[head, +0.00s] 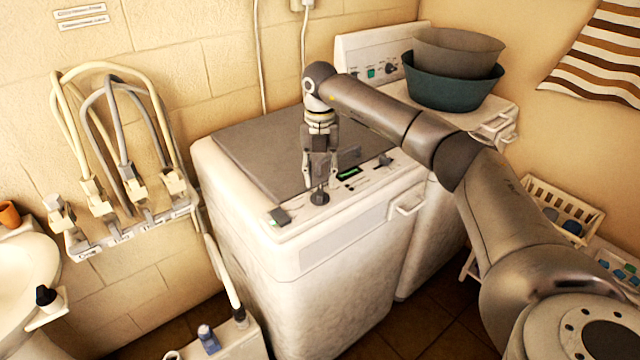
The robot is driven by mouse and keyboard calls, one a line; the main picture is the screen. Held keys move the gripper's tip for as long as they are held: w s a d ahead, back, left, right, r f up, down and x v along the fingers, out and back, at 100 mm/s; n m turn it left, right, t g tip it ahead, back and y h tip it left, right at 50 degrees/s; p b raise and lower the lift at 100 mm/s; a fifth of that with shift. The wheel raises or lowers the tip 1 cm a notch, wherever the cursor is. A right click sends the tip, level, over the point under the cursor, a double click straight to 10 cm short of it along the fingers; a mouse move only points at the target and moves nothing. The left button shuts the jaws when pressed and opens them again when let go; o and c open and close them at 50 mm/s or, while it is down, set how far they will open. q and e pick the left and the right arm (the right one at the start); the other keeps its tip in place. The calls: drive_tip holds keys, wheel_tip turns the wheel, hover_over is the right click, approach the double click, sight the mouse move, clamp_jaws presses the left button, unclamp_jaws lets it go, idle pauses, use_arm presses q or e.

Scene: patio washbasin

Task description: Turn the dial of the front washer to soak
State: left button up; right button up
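The front washer (330,260) is a white top-loading machine with a grey lid in the middle of the head view. Its control panel runs along the front top edge, with a small green-lit display (348,173). A dark round dial (319,199) sits on this panel, left of the display. My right gripper (319,187) points down directly over the dial, its fingertips at or just above it. The fingers hide part of the dial, and I cannot tell whether they grip it. The dial's markings are too small to read. My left gripper is out of view.
A second washer (410,250) stands behind to the right, with a teal basin (453,88) and a grey-brown basin (458,50) stacked on it. Hoses (120,130) hang on the left wall by a sink (25,265). A crate (560,210) stands at right.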

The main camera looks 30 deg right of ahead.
sight(320, 189)
wheel_tip(320, 189, up, 8)
drive_tip(key=shift+f, duration=0.1)
idle(0.5)
